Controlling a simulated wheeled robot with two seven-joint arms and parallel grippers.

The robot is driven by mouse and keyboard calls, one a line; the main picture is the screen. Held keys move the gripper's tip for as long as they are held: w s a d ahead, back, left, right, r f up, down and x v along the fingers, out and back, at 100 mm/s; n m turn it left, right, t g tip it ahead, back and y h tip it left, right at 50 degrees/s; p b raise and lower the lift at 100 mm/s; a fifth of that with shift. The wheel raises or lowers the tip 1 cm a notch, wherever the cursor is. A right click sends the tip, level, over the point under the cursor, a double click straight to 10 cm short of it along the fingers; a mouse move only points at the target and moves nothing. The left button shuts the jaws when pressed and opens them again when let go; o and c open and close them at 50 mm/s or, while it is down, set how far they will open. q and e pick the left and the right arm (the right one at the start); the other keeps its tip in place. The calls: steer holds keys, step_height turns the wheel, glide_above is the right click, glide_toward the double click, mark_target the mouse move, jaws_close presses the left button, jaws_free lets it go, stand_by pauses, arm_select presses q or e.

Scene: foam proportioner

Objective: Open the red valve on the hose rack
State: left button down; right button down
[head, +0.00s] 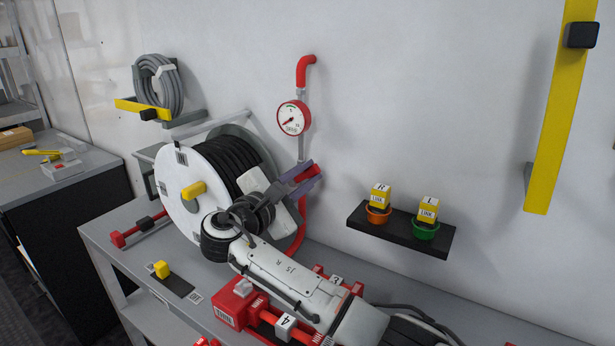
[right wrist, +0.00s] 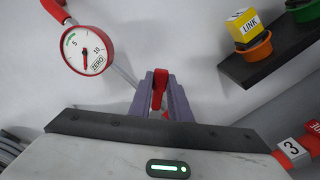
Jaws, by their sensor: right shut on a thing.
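The red valve (head: 309,174) sits on the vertical pipe below the gauge, on the wall behind the hose reel. My right gripper (head: 313,171) reaches it from the lower left, with its purple fingers on either side of it. In the right wrist view the red valve handle (right wrist: 159,88) stands between the two fingers (right wrist: 160,80), and the gripper is shut on it. The fingers hide part of the valve body. The gauge (head: 294,119) above it also shows in the right wrist view (right wrist: 86,49). My left gripper is not in view.
A white hose reel (head: 180,205) stands on the grey bench left of the valve. A black shelf (head: 400,229) to the right holds orange and green cups with yellow blocks. Red numbered fittings (head: 236,303) lie under my right arm. A coiled grey hose (head: 158,85) hangs at upper left.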

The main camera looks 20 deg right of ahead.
steer(key=shift+w+a+r+n, duration=0.3)
steer(key=shift+w+n, duration=0.05)
steer(key=shift+n, duration=0.7)
steer(key=shift+w+a+r+n, duration=0.25)
steer(key=shift+w+r+n, duration=0.1)
steer(key=shift+n, duration=0.65)
steer(key=shift+w+a+r+n, duration=0.25)
steer(key=shift+w+a+n, duration=0.1)
steer(key=shift+n, duration=0.7)
steer(key=c, duration=1.6)
jaws_free()
steer(key=shift+c, duration=0.2)
steer(key=b+v, duration=0.1)
steer(key=v, duration=0.9)
steer(key=shift+b, duration=0.35)
steer(key=shift+s+a, duration=0.1)
